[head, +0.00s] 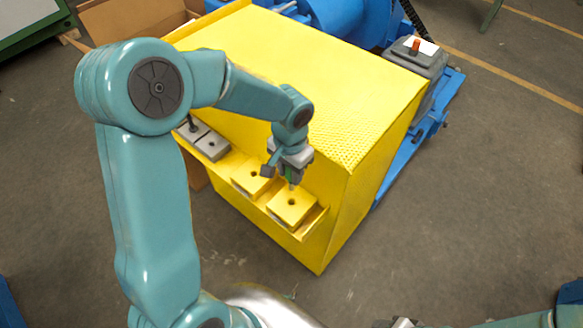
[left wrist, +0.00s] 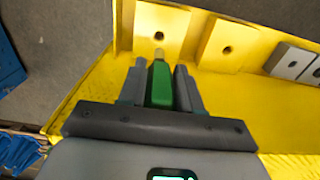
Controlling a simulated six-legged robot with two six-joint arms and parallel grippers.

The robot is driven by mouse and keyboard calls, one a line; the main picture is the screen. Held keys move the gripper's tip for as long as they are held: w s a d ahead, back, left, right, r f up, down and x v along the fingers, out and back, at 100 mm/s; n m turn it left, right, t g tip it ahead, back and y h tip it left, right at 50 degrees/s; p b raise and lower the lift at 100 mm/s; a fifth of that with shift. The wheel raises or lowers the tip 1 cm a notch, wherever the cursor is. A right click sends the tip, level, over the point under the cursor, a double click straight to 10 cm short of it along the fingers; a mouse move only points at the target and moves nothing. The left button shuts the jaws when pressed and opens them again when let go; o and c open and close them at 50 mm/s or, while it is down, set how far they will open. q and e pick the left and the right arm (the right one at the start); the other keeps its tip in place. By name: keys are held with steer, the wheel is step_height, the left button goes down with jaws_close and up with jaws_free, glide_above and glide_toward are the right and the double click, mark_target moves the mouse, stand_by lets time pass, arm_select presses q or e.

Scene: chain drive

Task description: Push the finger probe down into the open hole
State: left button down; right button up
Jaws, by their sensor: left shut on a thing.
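My left gripper (head: 290,174) is shut on the green finger probe (left wrist: 161,86), whose pale tip points away from the fingers in the left wrist view. In the head view the probe shows only as a small green piece, pointing down above the nearest yellow block (head: 282,212). That block has an open dark hole (head: 291,201); it also shows in the left wrist view (left wrist: 178,20). The tip looks close to the hole, but I cannot tell the exact gap. Only a sliver of what looks like my right gripper (head: 400,322) shows at the bottom edge.
A second yellow block (head: 246,184) with a hole stands beside the first on a yellow ledge (head: 308,226). Grey blocks (head: 212,147) sit farther along it. The large yellow guard (head: 290,70) rises behind the ledge. Open floor (head: 460,200) lies to the right.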

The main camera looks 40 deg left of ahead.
mark_target(290, 183)
arm_select(q)
steer(key=shift+s+f+b, duration=0.1)
steer(key=shift+f+b, duration=0.55)
steer(key=shift+b, duration=0.05)
step_height(290, 183, down, 4)
steer(key=b, duration=0.4)
steer(key=shift+f, duration=0.25)
stand_by(1.1)
steer(key=shift+f+b, duration=3)
steer(key=shift+f, duration=0.1)
steer(key=c, duration=0.7)
jaws_free()
steer(key=shift+r, duration=0.1)
steer(key=shift+r, duration=0.1)
step_height(290, 183, up, 15)
steer(key=shift+r+p, duration=0.15)
steer(key=shift+p, duration=1.1)
steer(key=shift+r, duration=0.45)
